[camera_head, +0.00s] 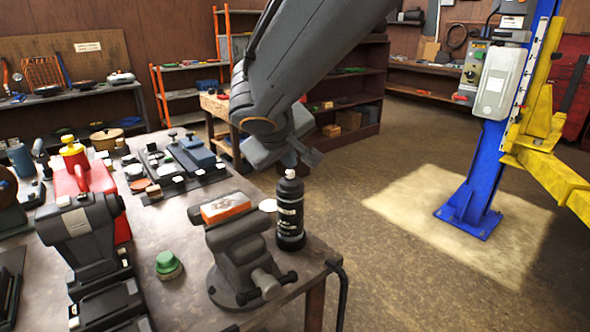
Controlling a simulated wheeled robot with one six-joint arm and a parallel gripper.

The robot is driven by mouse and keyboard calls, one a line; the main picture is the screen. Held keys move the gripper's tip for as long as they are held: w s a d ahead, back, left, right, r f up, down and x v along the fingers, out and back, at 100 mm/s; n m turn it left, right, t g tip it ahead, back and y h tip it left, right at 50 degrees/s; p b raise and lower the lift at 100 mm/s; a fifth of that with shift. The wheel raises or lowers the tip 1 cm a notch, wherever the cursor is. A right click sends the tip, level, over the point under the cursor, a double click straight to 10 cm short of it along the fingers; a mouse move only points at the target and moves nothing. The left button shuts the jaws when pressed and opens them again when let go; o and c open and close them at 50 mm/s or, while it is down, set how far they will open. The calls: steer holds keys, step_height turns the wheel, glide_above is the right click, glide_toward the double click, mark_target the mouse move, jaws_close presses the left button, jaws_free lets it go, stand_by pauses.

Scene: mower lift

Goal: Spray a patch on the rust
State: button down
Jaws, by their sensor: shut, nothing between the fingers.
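A black spray can (290,215) with a pale nozzle stands upright near the right edge of the workbench. A small orange-red block (226,207) with a mottled pale patch on top sits in the jaws of a grey vise (236,250), just left of the can. It looks like the rusty piece. My gripper (302,160) is shut and empty, just above and behind the top of the can. I cannot tell whether it touches the nozzle. My arm comes down from the top and hides part of the shelves behind.
The workbench (190,222) also holds a green-topped item (168,265), a second dark machine (85,235), a red can (80,175) and several small tools. A blue lift post (490,150) with yellow arms stands at right. The floor between is clear.

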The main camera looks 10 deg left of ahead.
steer(key=shift+f+b, duration=0.2)
steer(key=shift+b, duration=0.15)
stand_by(0.3)
steer(key=shift+f+b, duration=0.3)
steer(key=shift+b, duration=0.15)
steer(key=shift+r, duration=0.55)
step_height(320, 180, up, 6)
steer(key=p, duration=0.4)
stand_by(0.3)
steer(key=shift+d, duration=0.1)
stand_by(0.4)
